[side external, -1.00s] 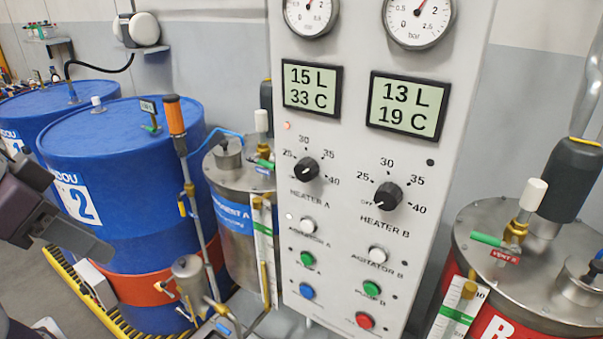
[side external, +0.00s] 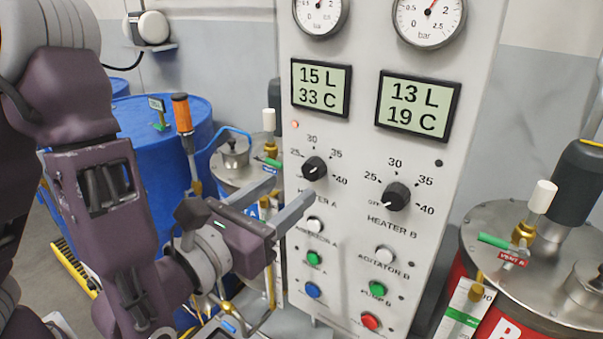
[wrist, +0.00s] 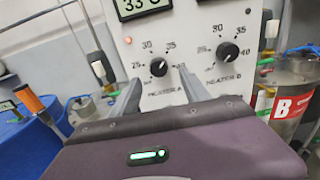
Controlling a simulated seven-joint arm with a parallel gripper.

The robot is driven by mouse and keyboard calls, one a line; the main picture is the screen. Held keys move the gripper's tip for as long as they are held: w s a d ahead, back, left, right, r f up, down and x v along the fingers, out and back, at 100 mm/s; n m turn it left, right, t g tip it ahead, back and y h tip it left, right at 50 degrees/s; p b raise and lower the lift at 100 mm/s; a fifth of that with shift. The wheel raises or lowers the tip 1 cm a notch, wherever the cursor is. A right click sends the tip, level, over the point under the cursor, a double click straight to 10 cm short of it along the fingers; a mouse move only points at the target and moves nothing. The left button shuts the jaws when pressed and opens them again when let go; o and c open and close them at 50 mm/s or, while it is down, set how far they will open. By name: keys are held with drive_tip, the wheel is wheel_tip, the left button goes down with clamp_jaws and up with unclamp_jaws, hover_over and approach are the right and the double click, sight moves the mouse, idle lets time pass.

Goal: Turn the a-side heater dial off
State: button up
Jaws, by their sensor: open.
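The heater A dial (side external: 314,168) is a round black knob on the grey control panel, with scale marks from 25 to 40 around it. The fingers show in the wrist view too (wrist: 159,76). I cannot tell whether they touch anything.
The heater B dial (side external: 396,196) is to the right. The A-side display (side external: 321,88) reads 15 L, 33 C; a small red lamp (side external: 294,124) glows below it. Agitator and pump buttons sit below the dials. A steel tank (side external: 235,165) stands left, a red-sided tank (side external: 520,250) right.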

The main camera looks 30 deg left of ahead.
sight(309, 171)
drive_tip(key=w, duration=0.6)
drive_tip(key=shift+w+a, duration=0.15)
drive_tip(key=shift+w, duration=0.2)
drive_tip(key=shift+c, duration=0.4)
clamp_jaws()
